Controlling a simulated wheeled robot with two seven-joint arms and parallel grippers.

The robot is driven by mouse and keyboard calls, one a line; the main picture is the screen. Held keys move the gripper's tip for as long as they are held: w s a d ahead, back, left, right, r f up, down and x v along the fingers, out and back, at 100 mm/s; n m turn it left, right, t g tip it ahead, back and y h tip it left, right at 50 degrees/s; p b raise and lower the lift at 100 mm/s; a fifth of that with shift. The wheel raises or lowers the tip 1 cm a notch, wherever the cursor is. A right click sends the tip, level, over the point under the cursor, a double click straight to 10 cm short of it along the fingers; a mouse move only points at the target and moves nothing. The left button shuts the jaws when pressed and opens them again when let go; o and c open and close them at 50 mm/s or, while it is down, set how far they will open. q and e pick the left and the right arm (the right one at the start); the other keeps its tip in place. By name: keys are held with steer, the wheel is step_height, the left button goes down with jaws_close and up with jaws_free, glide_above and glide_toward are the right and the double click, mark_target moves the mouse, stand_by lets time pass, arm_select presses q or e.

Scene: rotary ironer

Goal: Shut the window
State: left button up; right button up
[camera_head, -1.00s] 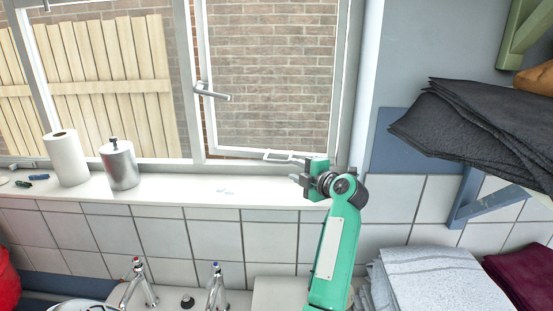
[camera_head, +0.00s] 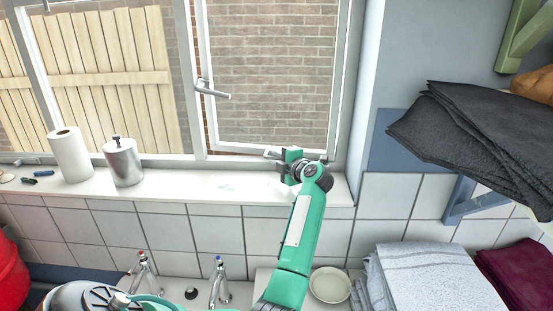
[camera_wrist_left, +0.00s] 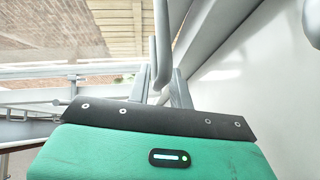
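The window's right sash (camera_head: 211,120) stands slightly open, with a strip of brick wall showing between its left edge and the fixed frame. Its grey handle (camera_head: 213,91) is on the left side of the sash. My left gripper (camera_head: 277,161) is above the sill at the sash's bottom edge, right of the handle. In the left wrist view its two fingers (camera_wrist_left: 160,88) stand apart, with a pale grey bar (camera_wrist_left: 162,40) upright beyond or between them. I cannot tell whether they touch it. The right gripper is not in view.
The white sill (camera_head: 200,188) holds a paper roll (camera_head: 70,155) and a metal canister (camera_head: 123,163) at left. Two taps (camera_head: 219,280) stand below. Dark cloths (camera_head: 470,135) and folded towels (camera_head: 430,275) lie at right. The middle of the sill is clear.

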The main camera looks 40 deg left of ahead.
arm_select(q)
steer(key=c, duration=0.4)
jaws_close()
steer(key=shift+s+d+f+n+g+b, duration=0.1)
steer(key=shift+s+d+n+g+b, duration=0.2)
steer(key=shift+d, duration=0.2)
steer(key=shift+s+d+f+n+g+b, duration=0.15)
steer(key=shift+d+n+g+b, duration=0.15)
steer(key=shift+d+g, duration=0.15)
steer(key=shift+s+d+r+n+g, duration=0.2)
steer(key=shift+d+n+g, duration=0.15)
steer(key=shift+d, duration=0.2)
steer(key=shift+a+f, duration=0.1)
